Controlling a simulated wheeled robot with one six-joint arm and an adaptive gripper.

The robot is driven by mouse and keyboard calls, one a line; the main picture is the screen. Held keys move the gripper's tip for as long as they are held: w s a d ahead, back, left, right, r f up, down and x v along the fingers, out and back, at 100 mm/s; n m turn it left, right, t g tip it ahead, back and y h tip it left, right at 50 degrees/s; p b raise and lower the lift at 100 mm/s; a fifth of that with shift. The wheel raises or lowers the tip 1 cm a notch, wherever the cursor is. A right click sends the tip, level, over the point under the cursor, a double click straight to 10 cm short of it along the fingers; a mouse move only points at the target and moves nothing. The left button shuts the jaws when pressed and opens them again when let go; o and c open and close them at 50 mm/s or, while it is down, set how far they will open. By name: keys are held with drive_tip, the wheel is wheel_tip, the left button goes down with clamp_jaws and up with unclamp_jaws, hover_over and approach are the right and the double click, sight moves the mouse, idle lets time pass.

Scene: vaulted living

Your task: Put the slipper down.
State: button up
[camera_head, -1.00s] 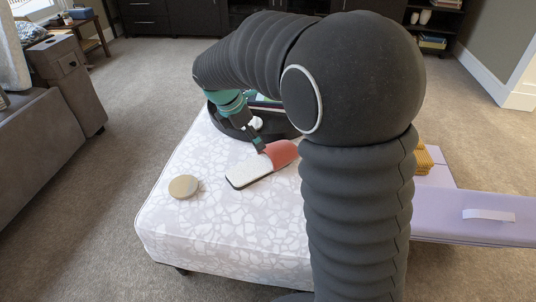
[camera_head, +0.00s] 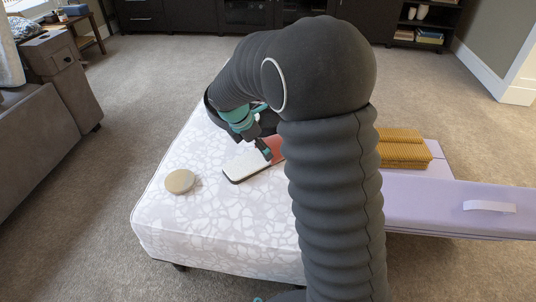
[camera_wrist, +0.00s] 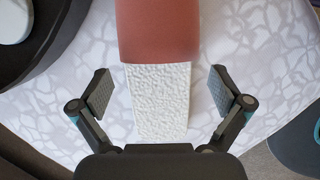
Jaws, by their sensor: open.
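The slipper (camera_head: 243,165) has a white textured footbed, a dark sole edge and a salmon-pink toe cover. It lies on the white patterned ottoman (camera_head: 225,222). In the wrist view the slipper (camera_wrist: 160,98) runs between the two fingers, with its pink part towards the top. My gripper (camera_wrist: 160,93) is open, with a finger on each side of the slipper and a gap to both edges. In the head view my gripper (camera_head: 265,151) is over the slipper, and my arm hides part of the pink end.
A round beige disc (camera_head: 179,181) lies on the ottoman left of the slipper. A dark round tray is behind my gripper, mostly hidden. Mustard folded cloth (camera_head: 403,150) lies on a lilac padded piece (camera_head: 430,195) at right. A grey sofa (camera_head: 45,140) stands at left.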

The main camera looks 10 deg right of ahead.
drive_tip(key=x, duration=0.4)
drive_tip(key=shift+w+d+b, duration=0.15)
drive_tip(key=shift+d+b, duration=0.1)
drive_tip(key=shift+b, duration=0.15)
drive_tip(key=c, duration=0.9)
drive_tip(key=shift+r, duration=0.1)
